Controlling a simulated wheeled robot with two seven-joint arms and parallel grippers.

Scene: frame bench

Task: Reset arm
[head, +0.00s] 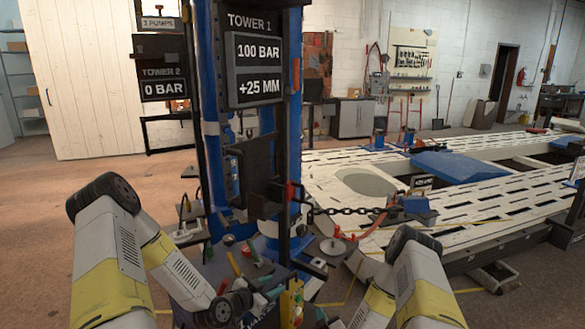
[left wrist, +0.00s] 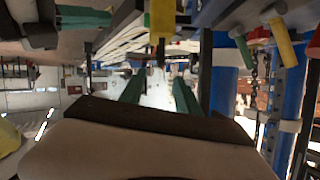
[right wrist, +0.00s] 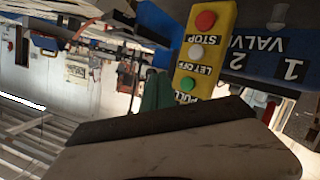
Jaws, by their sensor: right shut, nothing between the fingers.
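My left arm comes in from the left in the head view, its wrist low beside the base of the tower. In the left wrist view its two green fingers (left wrist: 157,80) stand apart with nothing seen between them. My right arm comes in from the lower right in the head view; its gripper cannot be made out there. In the right wrist view the green fingers (right wrist: 155,88) are together and empty, close to a yellow button box (right wrist: 205,45). Its red, white and green buttons are labelled STOP, LET OFF and PULL. The box also shows in the head view (head: 291,304).
A blue tower (head: 213,150) has a sign (head: 254,60) reading 100 BAR, +25 MM. A chain (head: 345,211) runs from it to a clamp (head: 416,204) on the slotted bench (head: 480,205). Tools clutter the tower's base. Floor at left is clear.

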